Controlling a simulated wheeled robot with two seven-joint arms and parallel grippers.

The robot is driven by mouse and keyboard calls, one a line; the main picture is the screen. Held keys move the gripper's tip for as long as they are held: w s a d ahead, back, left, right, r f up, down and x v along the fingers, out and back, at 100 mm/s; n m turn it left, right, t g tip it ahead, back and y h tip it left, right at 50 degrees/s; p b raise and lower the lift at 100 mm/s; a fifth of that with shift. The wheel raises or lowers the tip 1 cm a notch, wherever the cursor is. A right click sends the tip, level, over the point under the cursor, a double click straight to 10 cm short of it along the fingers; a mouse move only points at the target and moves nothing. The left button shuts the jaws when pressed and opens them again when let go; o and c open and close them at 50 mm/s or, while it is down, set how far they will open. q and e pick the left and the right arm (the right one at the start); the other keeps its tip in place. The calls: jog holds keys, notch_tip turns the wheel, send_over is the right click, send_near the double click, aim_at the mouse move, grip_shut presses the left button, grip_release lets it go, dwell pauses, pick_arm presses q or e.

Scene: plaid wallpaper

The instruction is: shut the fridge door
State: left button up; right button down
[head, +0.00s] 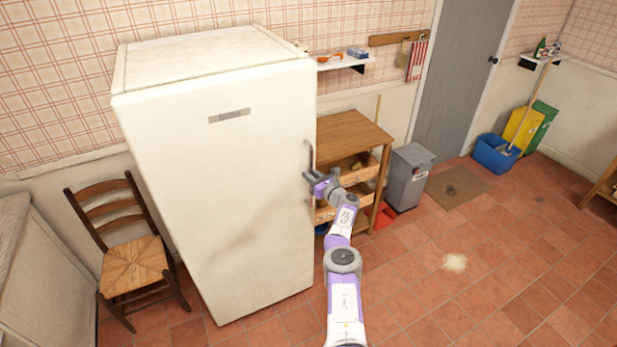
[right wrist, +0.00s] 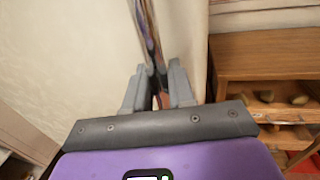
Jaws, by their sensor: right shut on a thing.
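The fridge is tall and cream white, and its door (head: 215,190) fills the left middle of the head view. No clear gap shows between door and body from here; I cannot tell whether it is fully shut. The upright metal handle (head: 309,155) is on the door's right edge. My right gripper (head: 308,177) is at the handle's lower part. In the right wrist view, the fingers (right wrist: 158,82) are closed around the handle (right wrist: 148,32), with the door (right wrist: 70,60) to its left. My left gripper is not in view.
A wooden shelf unit (head: 350,132) stands close to the right of the fridge, near my right arm. A grey bin (head: 405,178) is beyond it. A chair (head: 135,265) stands left of the fridge. The tiled floor (head: 480,290) at right is mostly clear.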

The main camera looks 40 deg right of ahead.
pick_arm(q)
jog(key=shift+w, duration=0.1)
pick_arm(e)
jog(key=shift+w+r, duration=0.4)
jog(key=shift+r, duration=0.05)
jog(key=c, duration=1.4)
grip_release()
jog(key=shift+o, duration=1.3)
jog(key=shift+w+f, duration=0.15)
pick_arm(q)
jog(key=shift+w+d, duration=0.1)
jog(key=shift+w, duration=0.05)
pick_arm(e)
jog(key=shift+o, duration=0.2)
jog(key=shift+d+f, duration=0.1)
jog(key=shift+f, duration=0.15)
